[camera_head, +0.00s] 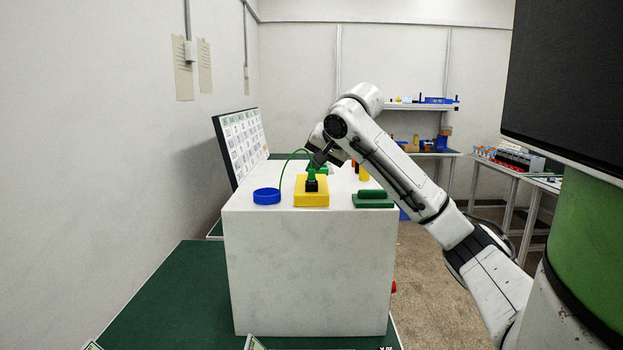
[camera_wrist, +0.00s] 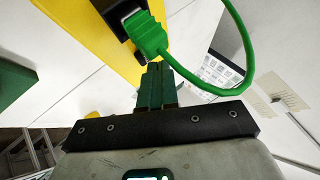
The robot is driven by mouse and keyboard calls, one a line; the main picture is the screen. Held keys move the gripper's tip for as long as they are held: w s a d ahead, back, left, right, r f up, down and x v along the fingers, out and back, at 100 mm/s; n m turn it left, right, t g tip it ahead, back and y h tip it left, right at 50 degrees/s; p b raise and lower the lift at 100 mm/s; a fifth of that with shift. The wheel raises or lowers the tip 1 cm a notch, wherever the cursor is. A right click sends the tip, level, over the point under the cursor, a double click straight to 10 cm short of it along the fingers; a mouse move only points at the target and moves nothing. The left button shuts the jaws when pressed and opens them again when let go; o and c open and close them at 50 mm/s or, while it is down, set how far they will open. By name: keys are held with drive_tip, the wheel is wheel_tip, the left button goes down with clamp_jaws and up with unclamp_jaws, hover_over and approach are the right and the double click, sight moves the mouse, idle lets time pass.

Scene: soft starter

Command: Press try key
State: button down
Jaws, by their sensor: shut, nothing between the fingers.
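A yellow block (camera_head: 311,199) stands on top of the white box (camera_head: 305,270). It carries a black socket (camera_head: 311,186) with a green plug (camera_head: 312,174) in it, and a green cable (camera_head: 283,172) arches from the plug. In the wrist view the green plug (camera_wrist: 148,34) sits at the black socket (camera_wrist: 118,12) on the yellow block (camera_wrist: 98,40). My gripper (camera_wrist: 155,70) is shut and empty. Its fingertips are close to the plug; I cannot tell whether they touch it. No key marked as the try key can be made out.
A blue ring (camera_head: 267,196) lies left of the yellow block, and a green block (camera_head: 373,199) lies right of it. A tilted panel with a printed sheet (camera_head: 242,143) stands behind left. Shelves and a side table (camera_head: 520,165) are at the back right.

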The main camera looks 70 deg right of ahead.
drive_tip(key=shift+f, duration=0.35)
idle(0.3)
drive_tip(key=shift+r, duration=0.1)
drive_tip(key=shift+r+p, duration=0.75)
wheel_tip(320, 180, up, 5)
drive_tip(key=p, duration=0.4)
drive_tip(key=shift+r, duration=0.1)
idle(1.2)
